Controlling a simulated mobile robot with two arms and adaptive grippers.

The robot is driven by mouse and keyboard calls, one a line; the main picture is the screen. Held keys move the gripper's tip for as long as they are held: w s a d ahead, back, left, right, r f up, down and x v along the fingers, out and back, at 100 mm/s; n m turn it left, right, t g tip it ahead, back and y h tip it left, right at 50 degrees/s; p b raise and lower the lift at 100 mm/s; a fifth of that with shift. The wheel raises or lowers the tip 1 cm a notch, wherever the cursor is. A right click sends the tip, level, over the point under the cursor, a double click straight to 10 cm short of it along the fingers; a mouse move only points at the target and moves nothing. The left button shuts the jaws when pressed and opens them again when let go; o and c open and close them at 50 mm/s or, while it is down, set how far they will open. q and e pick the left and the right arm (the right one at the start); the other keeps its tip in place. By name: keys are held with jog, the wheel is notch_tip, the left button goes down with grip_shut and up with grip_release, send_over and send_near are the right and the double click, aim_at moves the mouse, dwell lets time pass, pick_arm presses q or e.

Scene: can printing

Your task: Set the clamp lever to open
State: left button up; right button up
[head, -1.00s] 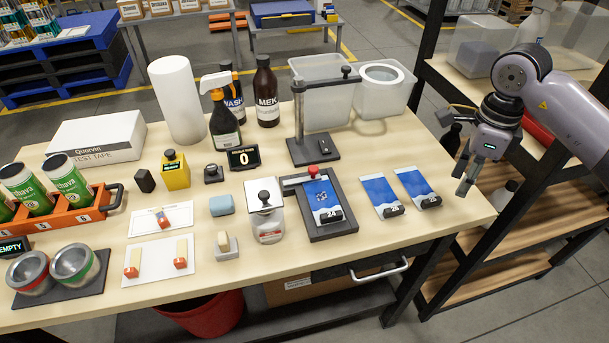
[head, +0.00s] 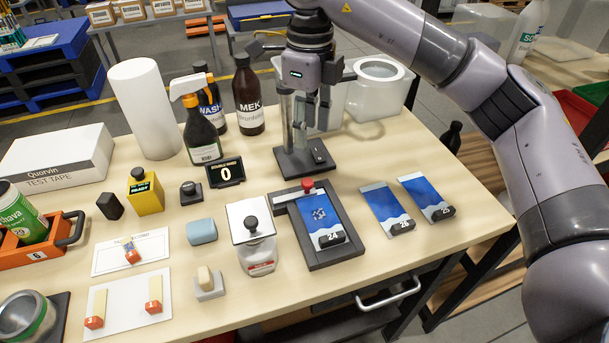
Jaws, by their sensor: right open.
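A dark plate holder (head: 342,260) on the table carries a blue printing plate (head: 323,215) marked 24. A short lever with a red knob (head: 307,185) stands at the holder's back edge; it looks like the clamp lever. My right gripper (head: 302,132) points down over the dark stand behind the holder. Its fingers are apart with nothing seen between them, and they are behind and above the red knob, not touching it. The gripper and wrist hide much of the stand's column and upper arm. My left gripper is out of view.
The stand's base (head: 292,166) sits just behind the holder. A MEK bottle (head: 249,98) and a clear bin with a white ring (head: 380,70) flank my gripper. A cup with a square lid (head: 258,262) is left of the holder. Two blue plates (head: 382,205) lie right.

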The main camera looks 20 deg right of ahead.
send_near(307, 181)
notch_tip(307, 181, down, 7)
jog(key=shift+f+p, duration=0.2)
jog(key=shift+p, duration=0.55)
jog(key=shift+f, duration=0.65)
jog(key=shift+c, duration=0.3)
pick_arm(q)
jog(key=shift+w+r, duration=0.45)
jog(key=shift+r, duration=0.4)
pick_arm(e)
grip_shut()
